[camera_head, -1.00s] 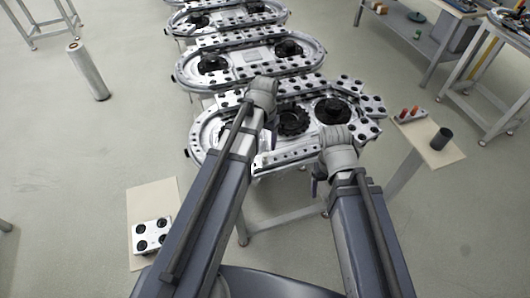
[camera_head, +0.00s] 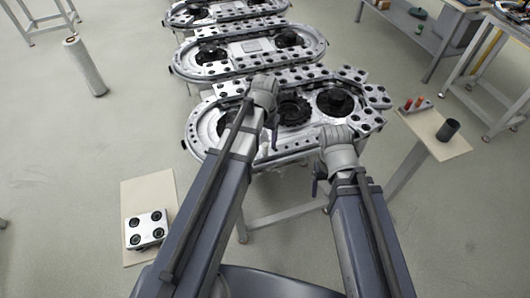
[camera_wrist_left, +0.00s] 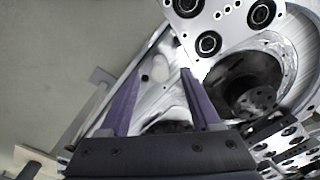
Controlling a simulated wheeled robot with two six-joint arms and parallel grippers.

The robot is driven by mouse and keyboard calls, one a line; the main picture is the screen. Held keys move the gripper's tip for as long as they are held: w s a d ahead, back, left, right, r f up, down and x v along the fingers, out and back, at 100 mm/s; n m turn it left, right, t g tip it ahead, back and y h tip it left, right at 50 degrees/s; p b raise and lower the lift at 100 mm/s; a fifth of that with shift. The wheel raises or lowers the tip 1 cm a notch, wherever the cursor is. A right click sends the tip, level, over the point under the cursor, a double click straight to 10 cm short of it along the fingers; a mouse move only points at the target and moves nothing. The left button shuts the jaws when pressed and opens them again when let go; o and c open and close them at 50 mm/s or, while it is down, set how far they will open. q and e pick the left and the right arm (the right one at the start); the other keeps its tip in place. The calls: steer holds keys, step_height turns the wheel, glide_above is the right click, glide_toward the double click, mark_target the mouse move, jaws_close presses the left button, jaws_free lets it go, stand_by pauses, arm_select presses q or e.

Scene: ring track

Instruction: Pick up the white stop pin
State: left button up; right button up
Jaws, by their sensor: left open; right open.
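In the left wrist view, a small pale rounded piece (camera_wrist_left: 160,67) shows between the fingertips of my left gripper (camera_wrist_left: 161,75). It may be the white stop pin, but it is blurred against the bright metal. The left gripper is open, with its two purple fingers apart over the ring track. In the head view, my left gripper (camera_head: 272,136) is over the front of the nearest ring track (camera_head: 205,128), mostly hidden by its wrist. My right gripper (camera_head: 317,184) is open near the front edge of that track. I cannot make out the pin in the head view.
A plate with black-ringed holes (camera_wrist_left: 220,22) is close beyond the left fingers. A small side table (camera_head: 462,148) at right holds a dark cup (camera_head: 448,130) and red pegs (camera_head: 411,103). A board at left bears a four-ring block (camera_head: 146,229). More tracks stand behind.

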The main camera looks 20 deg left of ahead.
mark_target(265, 150)
arm_select(q)
step_height(265, 150, down, 3)
steer(key=shift+r+b, duration=0.1)
steer(key=shift+b, duration=0.75)
steer(key=shift+r, duration=0.1)
arm_select(e)
step_height(265, 150, down, 3)
steer(key=shift+r, duration=0.2)
arm_select(q)
steer(key=shift+c, duration=0.3)
jaws_close()
